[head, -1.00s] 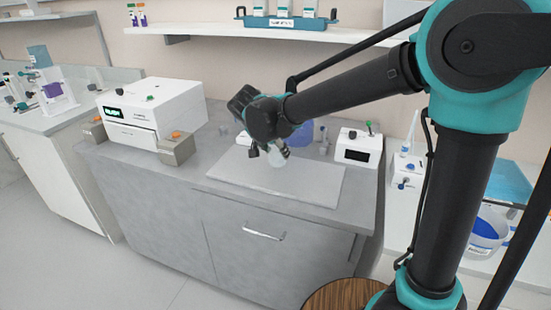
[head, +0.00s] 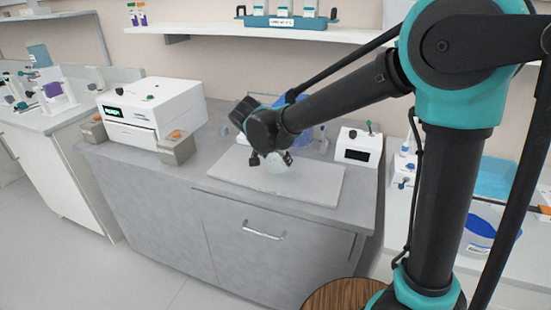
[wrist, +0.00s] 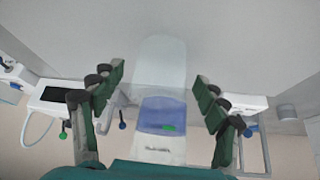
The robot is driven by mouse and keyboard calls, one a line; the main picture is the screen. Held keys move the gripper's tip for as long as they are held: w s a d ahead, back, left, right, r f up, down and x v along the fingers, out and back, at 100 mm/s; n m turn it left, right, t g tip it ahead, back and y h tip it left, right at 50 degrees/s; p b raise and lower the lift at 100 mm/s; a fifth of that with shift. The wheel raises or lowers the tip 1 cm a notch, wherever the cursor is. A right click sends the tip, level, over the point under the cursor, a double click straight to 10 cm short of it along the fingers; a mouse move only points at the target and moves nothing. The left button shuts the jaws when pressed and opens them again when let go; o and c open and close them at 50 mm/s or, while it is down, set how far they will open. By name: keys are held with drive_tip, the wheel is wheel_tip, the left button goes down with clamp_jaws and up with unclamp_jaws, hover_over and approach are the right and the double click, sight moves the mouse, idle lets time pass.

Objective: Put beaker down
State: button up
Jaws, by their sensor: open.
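A clear, pale beaker (head: 276,170) stands on the light grey board (head: 320,187) on the bench, just below my gripper in the head view. My gripper (head: 270,159) is open, its two fingers spread apart above and around the upper part of the beaker. In the wrist view my gripper (wrist: 160,76) shows a wide gap between its fingers, and the translucent beaker (wrist: 158,58) lies in that gap. I cannot tell whether a finger still touches the glass. My wrist hides part of the beaker's top.
A white device with a green display (head: 155,115) stands to the left on the bench. A small white box with a dark screen (head: 359,147) stands at the back right. The board's right part is clear.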

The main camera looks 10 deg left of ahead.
drive_tip(key=v, duration=1.2)
drive_tip(key=shift+r, duration=0.1)
